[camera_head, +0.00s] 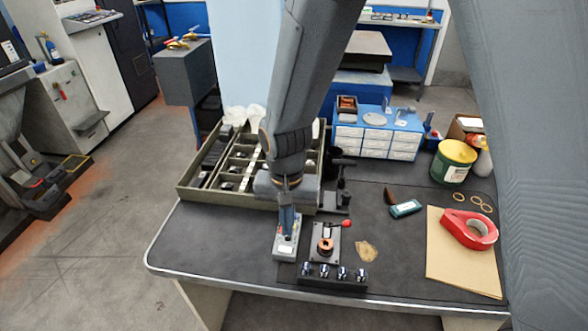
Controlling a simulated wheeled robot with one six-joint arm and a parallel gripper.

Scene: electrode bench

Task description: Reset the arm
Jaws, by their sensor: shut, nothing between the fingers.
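My arm (305,90) reaches down from the top of the view over the dark bench (205,235). I cannot tell whether the fingertips touch the box. Part of the box is hidden behind the gripper.
A fixture with a copper-coloured ring and red-knobbed lever (326,245) stands close on the right, behind a row of dark knobs (335,274). A divided tray (225,190) lies behind. Red tape (468,230) rests on brown paper (450,268). The bench's left front is clear.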

